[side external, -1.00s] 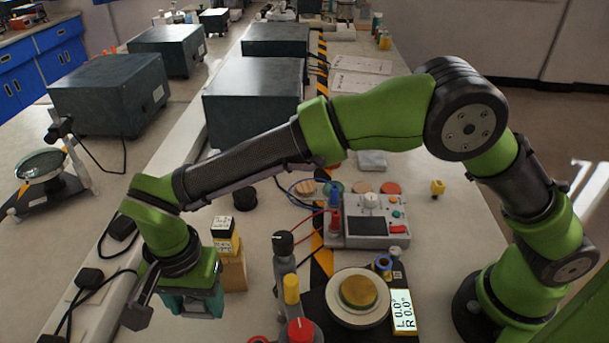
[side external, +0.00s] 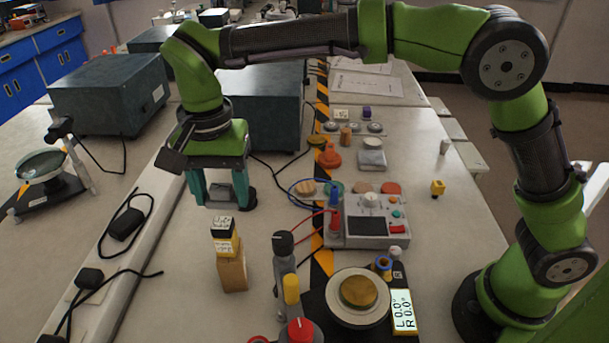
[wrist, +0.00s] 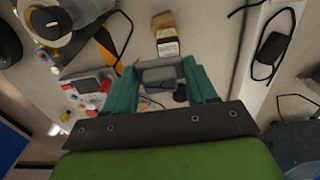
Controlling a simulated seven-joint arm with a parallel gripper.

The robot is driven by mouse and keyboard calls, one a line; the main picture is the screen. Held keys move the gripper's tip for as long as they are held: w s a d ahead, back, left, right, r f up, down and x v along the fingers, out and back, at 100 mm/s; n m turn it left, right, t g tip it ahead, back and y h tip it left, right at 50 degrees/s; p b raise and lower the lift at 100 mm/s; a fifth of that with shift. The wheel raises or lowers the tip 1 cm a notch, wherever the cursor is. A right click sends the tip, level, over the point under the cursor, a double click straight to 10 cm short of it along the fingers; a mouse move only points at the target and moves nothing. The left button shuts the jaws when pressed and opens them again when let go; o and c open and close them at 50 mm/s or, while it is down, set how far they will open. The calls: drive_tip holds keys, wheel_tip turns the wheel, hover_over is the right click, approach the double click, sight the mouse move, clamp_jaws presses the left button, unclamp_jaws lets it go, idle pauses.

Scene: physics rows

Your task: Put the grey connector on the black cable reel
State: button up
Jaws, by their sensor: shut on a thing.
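My gripper (side external: 220,200) has teal fingers and hangs above the bench at left of centre in the side view. It is shut on the grey connector (wrist: 160,75), a grey block across the fingertips in the wrist view; in the side view it is a small grey patch between the fingers (side external: 219,189). The black cable reel (side external: 249,200) stands on the bench just right of and behind the fingers, partly hidden by them. In the wrist view the reel (wrist: 181,94) is a small dark shape beyond the connector, partly covered by the gripper. The connector appears raised, apart from the reel.
A wooden block (side external: 232,272) with a yellow-and-black labelled piece (side external: 225,236) on it stands in front of the gripper. A grey instrument (side external: 372,225) with wires lies to the right. Large dark boxes (side external: 255,110) stand behind. A black lever (side external: 283,250) stands at front centre.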

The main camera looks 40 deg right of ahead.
drive_tip(key=w+d, duration=0.3)
drive_tip(key=d, duration=1.5)
wheel_tip(320, 180, down, 12)
drive_tip(key=w+a, duration=0.1)
drive_tip(key=w, duration=0.4)
drive_tip(key=w+a+f, duration=0.1)
drive_tip(key=w+a, duration=0.1)
drive_tip(key=w, duration=0.3)
drive_tip(key=w+a+f, duration=0.1)
drive_tip(key=w, duration=0.4)
drive_tip(key=shift+a, duration=0.2)
drive_tip(key=shift+w+f, duration=0.1)
drive_tip(key=shift+f, duration=1.7)
drive_tip(key=shift+f, duration=0.1)
drive_tip(key=o, duration=1)
drive_tip(key=shift+o, duration=0.2)
